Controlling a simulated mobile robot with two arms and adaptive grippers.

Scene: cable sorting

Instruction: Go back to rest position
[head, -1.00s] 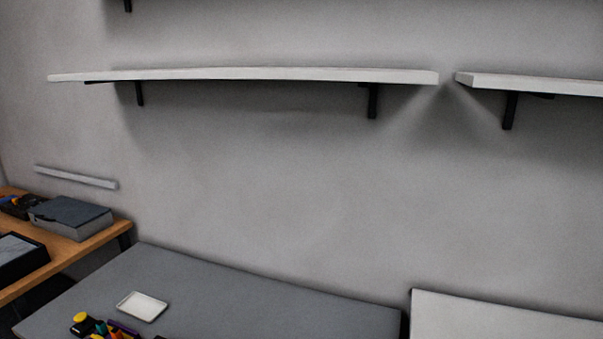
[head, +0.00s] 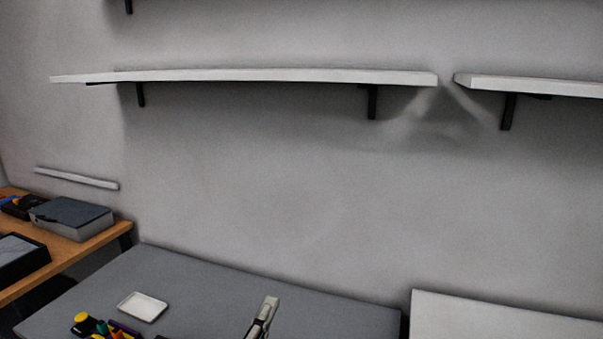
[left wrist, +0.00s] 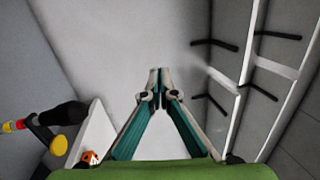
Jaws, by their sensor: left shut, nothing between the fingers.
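My left gripper (head: 270,303) shows at the bottom of the head view, over the grey table, with its fingers pointing up. In the left wrist view its two fingers meet at the tips (left wrist: 158,74). It is shut and nothing shows between the fingertips. The rest of the left arm is below the head view's lower edge. My right gripper is not in view.
The grey table (head: 215,285) holds a small white tray (head: 142,307) and several colourful tools (head: 100,326) at the front left. A wooden table (head: 85,243) with a grey box (head: 72,215) stands left. A white surface (head: 500,318) is right. Wall shelves (head: 270,76) hang above.

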